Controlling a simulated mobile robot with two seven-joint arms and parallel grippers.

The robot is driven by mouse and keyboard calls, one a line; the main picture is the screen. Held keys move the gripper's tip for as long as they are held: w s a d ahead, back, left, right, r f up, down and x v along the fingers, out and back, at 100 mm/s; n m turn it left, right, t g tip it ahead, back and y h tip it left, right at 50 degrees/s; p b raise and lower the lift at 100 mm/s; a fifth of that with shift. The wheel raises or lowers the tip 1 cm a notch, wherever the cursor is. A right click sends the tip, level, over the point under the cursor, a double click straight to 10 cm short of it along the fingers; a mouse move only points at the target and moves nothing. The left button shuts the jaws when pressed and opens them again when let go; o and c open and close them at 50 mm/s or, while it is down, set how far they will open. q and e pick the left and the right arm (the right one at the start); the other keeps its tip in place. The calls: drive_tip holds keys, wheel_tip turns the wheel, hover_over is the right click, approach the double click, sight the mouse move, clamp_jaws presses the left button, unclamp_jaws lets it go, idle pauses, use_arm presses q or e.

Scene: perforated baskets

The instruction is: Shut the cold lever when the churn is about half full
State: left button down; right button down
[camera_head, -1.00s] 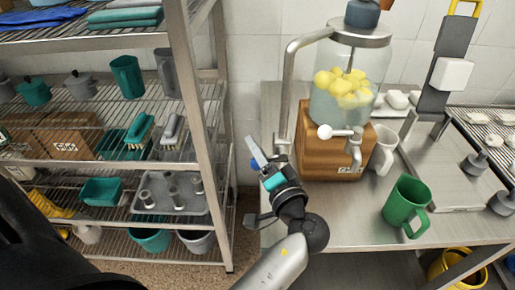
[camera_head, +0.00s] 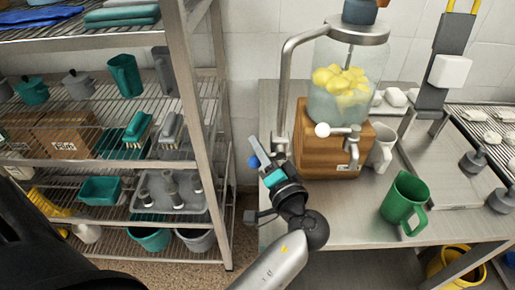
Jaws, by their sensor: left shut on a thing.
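My left gripper (camera_head: 262,152) is at the left edge of the steel counter, beside the foot of a tall bent steel tap (camera_head: 285,95). It is shut on the blue cold lever (camera_head: 253,161), which is mostly hidden by the fingers. The tap's spout reaches over a glass jar (camera_head: 318,98) with a steel lid on a wooden stand. My right gripper is out of view.
A wire shelf rack (camera_head: 198,120) with pots, brushes and tubs is close on the left. The counter's front left is clear.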

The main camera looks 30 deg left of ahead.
use_arm(q)
drive_tip(key=shift+s+a+f, duration=0.25)
drive_tip(key=shift+f, duration=0.15)
wheel_tip(320, 180, up, 3)
drive_tip(key=m+t, duration=0.1)
drive_tip(key=m, duration=0.1)
drive_tip(key=m+y, duration=0.1)
drive_tip(key=m, duration=0.2)
drive_tip(key=shift+a+f+m+t+p, duration=0.1)
drive_tip(key=shift+a+m+t+p, duration=0.05)
drive_tip(key=shift+m+t+p, duration=0.2)
drive_tip(key=c, duration=1.2)
unclamp_jaws()
drive_tip(key=o, duration=0.4)
drive_tip(key=shift+s+a, duration=0.15)
drive_tip(key=shift+s, duration=0.05)
drive_tip(key=shift+o, duration=0.2)
drive_tip(key=shift+w, duration=0.15)
